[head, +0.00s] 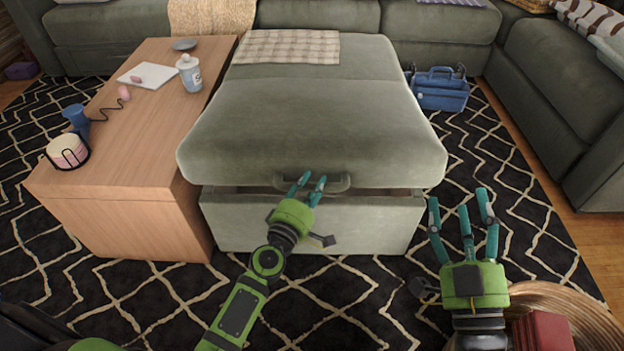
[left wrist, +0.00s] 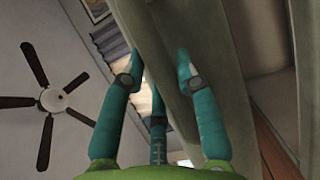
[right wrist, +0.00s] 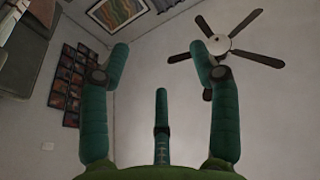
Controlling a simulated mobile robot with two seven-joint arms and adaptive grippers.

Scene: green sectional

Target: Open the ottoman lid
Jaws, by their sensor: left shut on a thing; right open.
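The grey-green ottoman lid (head: 310,120) is in the middle of the head view, its front edge raised slightly above the ottoman base (head: 375,225), with a dark gap between them. A handle (head: 338,183) is on the lid's front edge. My left gripper (head: 311,181) is shut on this handle; its fingers also show around the bar in the left wrist view (left wrist: 158,70). The fingers hide part of the handle. My right gripper (head: 460,203) is open and empty, to the right of the ottoman's front and apart from it.
A wooden table (head: 150,110) with a bottle (head: 190,73) and a candle (head: 68,151) stands against the left side. A checked cloth (head: 288,46) lies on the lid's far end. A blue caddy (head: 440,90) is right; a woven basket (head: 575,310) is front right.

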